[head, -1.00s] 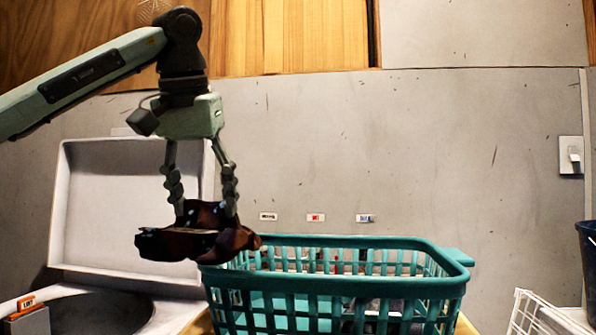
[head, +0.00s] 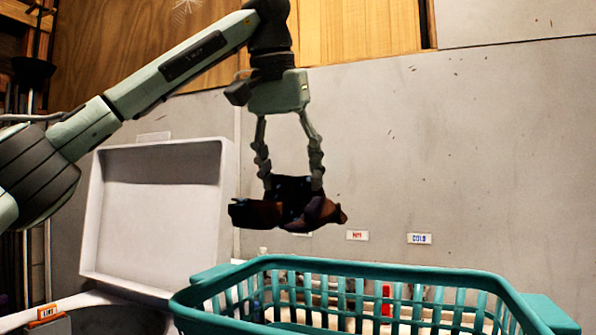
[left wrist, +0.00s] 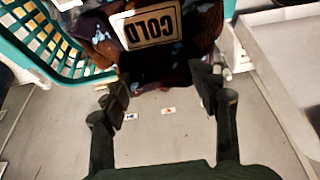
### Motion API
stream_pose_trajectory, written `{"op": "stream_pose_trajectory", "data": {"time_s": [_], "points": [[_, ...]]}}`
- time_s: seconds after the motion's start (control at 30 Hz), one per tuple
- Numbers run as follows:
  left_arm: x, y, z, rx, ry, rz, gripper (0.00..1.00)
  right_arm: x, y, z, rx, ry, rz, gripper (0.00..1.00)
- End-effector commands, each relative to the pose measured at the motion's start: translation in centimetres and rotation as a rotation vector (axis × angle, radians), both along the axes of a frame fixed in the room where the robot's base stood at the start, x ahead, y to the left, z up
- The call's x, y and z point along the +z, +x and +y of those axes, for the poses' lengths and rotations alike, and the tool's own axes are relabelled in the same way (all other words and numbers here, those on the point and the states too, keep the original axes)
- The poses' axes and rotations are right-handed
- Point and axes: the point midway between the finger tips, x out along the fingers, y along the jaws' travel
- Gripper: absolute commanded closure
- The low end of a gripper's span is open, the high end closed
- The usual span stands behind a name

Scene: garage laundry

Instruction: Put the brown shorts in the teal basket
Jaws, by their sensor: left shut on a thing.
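The brown shorts (head: 285,207) are a dark, crumpled bundle with small blue patches. My left gripper (head: 291,186) is shut on them and holds them up, above the rear left part of the teal basket (head: 390,270) in the head view. The shorts are clear of the basket rim. In the left wrist view the shorts (left wrist: 200,60) hang between the fingers (left wrist: 165,95), with a "COLD" label showing over them. The teal basket (left wrist: 50,45) is at the upper left there. The basket's floor is mostly hidden in the head view. My right gripper is not in view.
An open washer with a raised white lid (head: 160,215) stands left of the basket. A small box marked "LINT" (head: 47,311) is at the lower left. Hot (head: 357,235) and cold (head: 419,239) labels are on the grey wall behind.

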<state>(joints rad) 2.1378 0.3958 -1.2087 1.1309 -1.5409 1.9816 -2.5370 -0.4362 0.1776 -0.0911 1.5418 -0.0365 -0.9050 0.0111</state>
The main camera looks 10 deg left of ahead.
Motion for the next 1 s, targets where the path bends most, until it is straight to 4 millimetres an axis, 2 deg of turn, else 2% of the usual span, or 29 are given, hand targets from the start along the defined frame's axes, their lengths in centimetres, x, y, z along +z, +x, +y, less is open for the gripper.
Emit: {"op": "stream_pose_trajectory", "data": {"time_s": [0.2, 0.6, 0.7, 1.0], "points": [[-2.0, 0.0, 0.1, 0.001, 0.0, 0.002, 0.95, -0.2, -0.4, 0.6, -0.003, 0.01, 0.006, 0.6], [-5.9, 0.0, 0.0, 0.0, -0.002, 0.0, 0.95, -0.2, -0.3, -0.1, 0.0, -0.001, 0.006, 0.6], [-6.4, 0.0, 0.0, 0.001, -0.001, 0.0, 0.95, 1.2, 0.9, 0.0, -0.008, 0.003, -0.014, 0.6], [-8.0, 0.0, 0.1, 0.001, -0.001, 0.0, 0.95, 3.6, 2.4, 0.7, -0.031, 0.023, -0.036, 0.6]]}}
